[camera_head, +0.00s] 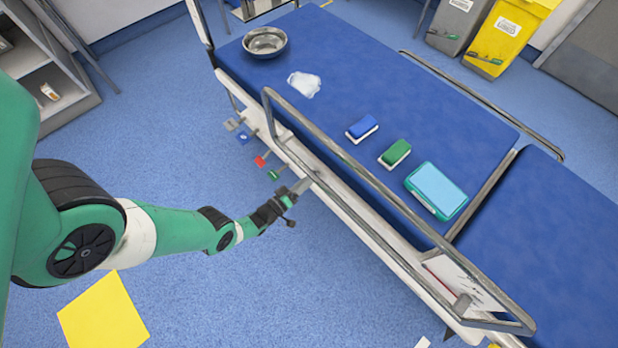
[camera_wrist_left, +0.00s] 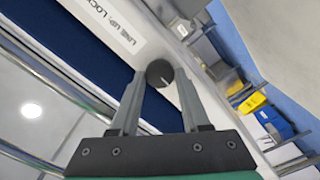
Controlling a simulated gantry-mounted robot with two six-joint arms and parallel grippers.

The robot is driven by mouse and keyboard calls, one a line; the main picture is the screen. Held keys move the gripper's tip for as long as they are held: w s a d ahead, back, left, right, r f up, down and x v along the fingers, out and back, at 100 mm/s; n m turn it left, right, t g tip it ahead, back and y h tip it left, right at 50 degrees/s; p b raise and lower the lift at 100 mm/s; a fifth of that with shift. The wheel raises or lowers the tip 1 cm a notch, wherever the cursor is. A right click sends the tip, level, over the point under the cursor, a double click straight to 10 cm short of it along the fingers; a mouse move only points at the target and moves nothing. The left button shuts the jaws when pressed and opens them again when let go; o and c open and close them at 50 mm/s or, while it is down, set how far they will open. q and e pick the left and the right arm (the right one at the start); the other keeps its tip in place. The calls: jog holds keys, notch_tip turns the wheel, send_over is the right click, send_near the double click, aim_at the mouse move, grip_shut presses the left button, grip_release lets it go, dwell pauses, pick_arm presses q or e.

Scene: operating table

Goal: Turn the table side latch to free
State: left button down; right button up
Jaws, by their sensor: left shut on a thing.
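The table side latch is a round dark knob (camera_wrist_left: 160,73) with a pale mark on its face, in the left wrist view. It sits on the pale side of the operating table beside a white label (camera_wrist_left: 115,22) whose readable words include "LINE UP" and "LOCK". My left gripper (camera_wrist_left: 159,82) has one finger on each side of the knob and is shut on it. In the head view my left gripper (camera_head: 302,184) reaches the near side of the blue operating table (camera_head: 340,75); the knob is hidden there. My right gripper is not in view.
A metal side rail (camera_head: 380,190) runs along the table's near edge above my gripper. Small coloured levers, one red (camera_head: 262,160), stand out left of it. On the table are a metal bowl (camera_head: 265,42), blue and green brushes and a teal box (camera_head: 436,190).

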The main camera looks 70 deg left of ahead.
pick_arm(q)
jog(key=shift+c, duration=1.9)
grip_release()
jog(key=shift+s, duration=0.1)
jog(key=p+v, duration=0.2)
jog(key=v, duration=0.9)
jog(key=shift+s+d, duration=0.25)
jog(key=shift+a, duration=0.15)
